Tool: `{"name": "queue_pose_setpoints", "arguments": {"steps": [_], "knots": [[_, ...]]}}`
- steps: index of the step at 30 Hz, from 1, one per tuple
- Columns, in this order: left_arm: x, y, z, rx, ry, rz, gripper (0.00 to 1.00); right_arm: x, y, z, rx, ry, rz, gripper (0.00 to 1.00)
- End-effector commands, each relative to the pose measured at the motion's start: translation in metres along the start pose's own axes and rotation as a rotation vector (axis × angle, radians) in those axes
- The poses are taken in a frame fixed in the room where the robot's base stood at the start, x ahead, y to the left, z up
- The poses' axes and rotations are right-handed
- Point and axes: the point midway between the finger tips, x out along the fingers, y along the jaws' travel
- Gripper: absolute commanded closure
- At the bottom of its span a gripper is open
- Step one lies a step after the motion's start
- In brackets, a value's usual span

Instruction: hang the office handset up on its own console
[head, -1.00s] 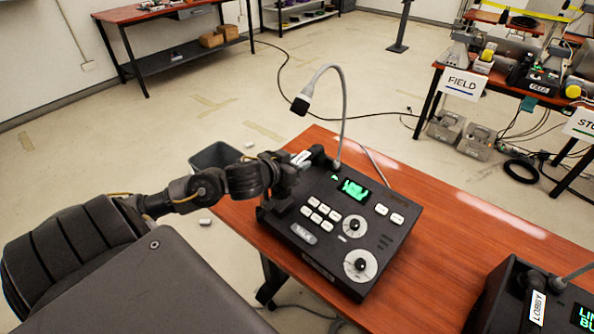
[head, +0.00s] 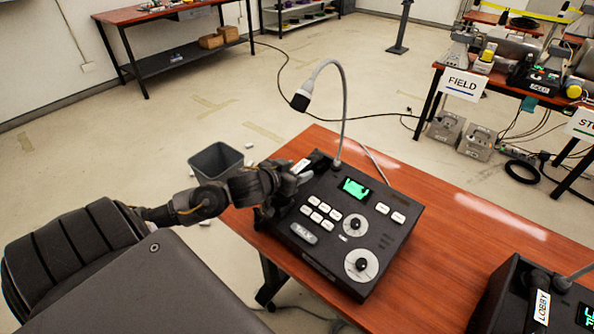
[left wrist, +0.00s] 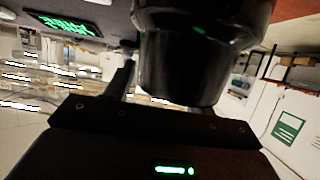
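The office console (head: 330,255) is a black box on the red-brown table, with a green display, white buttons, two knobs and a gooseneck microphone. My left gripper (head: 288,182) is at the console's left side, over the cradle area. It appears shut on the dark office handset, whose white label (head: 300,166) shows just beyond the fingers. The fingertips and most of the handset are hidden by the gripper. In the left wrist view a rounded black handset end (left wrist: 195,55) fills the top middle, close to the camera. Whether the handset touches its cradle cannot be told. My right gripper is not in view.
The lobby console (head: 508,300) stands at the table's right front with its labelled handset. The red-brown table (head: 450,235) is bare between the consoles. A grey bin (head: 217,160) stands on the floor at left. The microphone gooseneck (head: 344,110) rises behind the office console.

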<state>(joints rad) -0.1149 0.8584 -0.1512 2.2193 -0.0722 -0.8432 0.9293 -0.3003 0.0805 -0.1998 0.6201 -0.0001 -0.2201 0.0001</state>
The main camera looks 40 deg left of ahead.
Motion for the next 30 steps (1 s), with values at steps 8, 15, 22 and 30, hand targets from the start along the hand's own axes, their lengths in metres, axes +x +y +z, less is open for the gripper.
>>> {"name": "queue_pose_setpoints", "arguments": {"steps": [8,15,22,30], "knots": [[-0.007,0.0,-0.002,0.001,-0.002,0.0,0.46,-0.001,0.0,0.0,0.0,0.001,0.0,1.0],[-0.052,0.0,0.0,0.003,-0.004,0.001,0.46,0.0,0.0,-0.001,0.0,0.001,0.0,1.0],[-0.096,0.001,-0.003,-0.001,-0.005,0.002,0.46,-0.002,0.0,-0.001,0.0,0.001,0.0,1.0],[-0.119,0.0,-0.005,-0.004,-0.002,0.001,0.46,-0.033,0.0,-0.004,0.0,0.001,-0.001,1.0]]}}
